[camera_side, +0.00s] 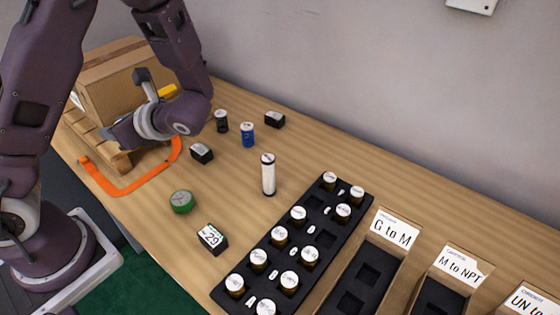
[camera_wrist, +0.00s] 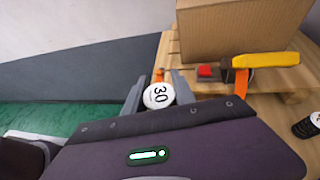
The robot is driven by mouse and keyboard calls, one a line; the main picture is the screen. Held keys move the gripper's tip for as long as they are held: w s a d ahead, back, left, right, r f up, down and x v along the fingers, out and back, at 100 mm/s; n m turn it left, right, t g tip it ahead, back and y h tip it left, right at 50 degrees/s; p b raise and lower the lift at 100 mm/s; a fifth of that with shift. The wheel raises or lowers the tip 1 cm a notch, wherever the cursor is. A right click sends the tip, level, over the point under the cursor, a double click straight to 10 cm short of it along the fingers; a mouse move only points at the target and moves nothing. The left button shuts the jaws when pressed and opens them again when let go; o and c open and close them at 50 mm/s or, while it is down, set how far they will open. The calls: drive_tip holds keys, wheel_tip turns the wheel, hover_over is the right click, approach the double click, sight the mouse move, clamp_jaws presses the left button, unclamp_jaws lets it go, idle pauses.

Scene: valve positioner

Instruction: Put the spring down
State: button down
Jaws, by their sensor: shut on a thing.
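My gripper (camera_wrist: 158,86) is shut in the wrist view on a round piece with a white top marked 30, which I take to be the spring (camera_wrist: 157,96). Its white top faces the camera; its body is mostly hidden. In the side view my gripper (camera_side: 118,134) is at the left, in front of the cardboard box and near the wooden pallet. The held piece cannot be made out there. Whether it touches anything below cannot be told.
The cardboard box (camera_side: 112,82) stands on the pallet (camera_side: 120,160), with an orange strap (camera_side: 125,192) on the table. A green round piece (camera_side: 182,201), a white cylinder (camera_side: 268,176) and small black blocks stand mid-table. A black rack (camera_side: 262,240) and labelled bins (camera_side: 397,229) lie right.

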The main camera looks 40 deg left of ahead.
drive_tip(key=s+d+f+n+g+h, duration=0.3)
drive_tip(key=s+d+n+g, duration=0.15)
drive_tip(key=d, duration=0.25)
drive_tip(key=s+d+f+n+g+h, duration=0.3)
drive_tip(key=d+n+g+h, duration=0.15)
drive_tip(key=d+n, duration=0.2)
drive_tip(key=w+d+n+h, duration=0.3)
drive_tip(key=d+n+h, duration=0.25)
drive_tip(key=d, duration=0.25)
drive_tip(key=w+d+n+h, duration=0.3)
drive_tip(key=d+n+h, duration=0.1)
drive_tip(key=d+h, duration=0.25)
drive_tip(key=w+d+r+n+t+h, duration=0.2)
drive_tip(key=w+d+n+t+h, duration=0.15)
drive_tip(key=w+n+t, duration=0.35)
drive_tip(key=w+d+r+n+t+h, duration=0.2)
drive_tip(key=w+n+h, duration=0.2)
drive_tip(key=w, duration=0.5)
drive_tip(key=w+a+r+n+t+y, duration=0.2)
drive_tip(key=w+a+n+t, duration=0.35)
drive_tip(key=w, duration=0.25)
drive_tip(key=w+a+r+n+t+y, duration=0.1)
drive_tip(key=w+a+n+t+y, duration=0.1)
drive_tip(key=w+a+n+t, duration=0.4)
drive_tip(key=shift+t, duration=0.45)
drive_tip(key=f, duration=0.5)
drive_tip(key=w+d+f, duration=0.1)
drive_tip(key=f, duration=0.9)
drive_tip(key=shift+w+d, duration=0.25)
drive_tip(key=shift+w, duration=0.1)
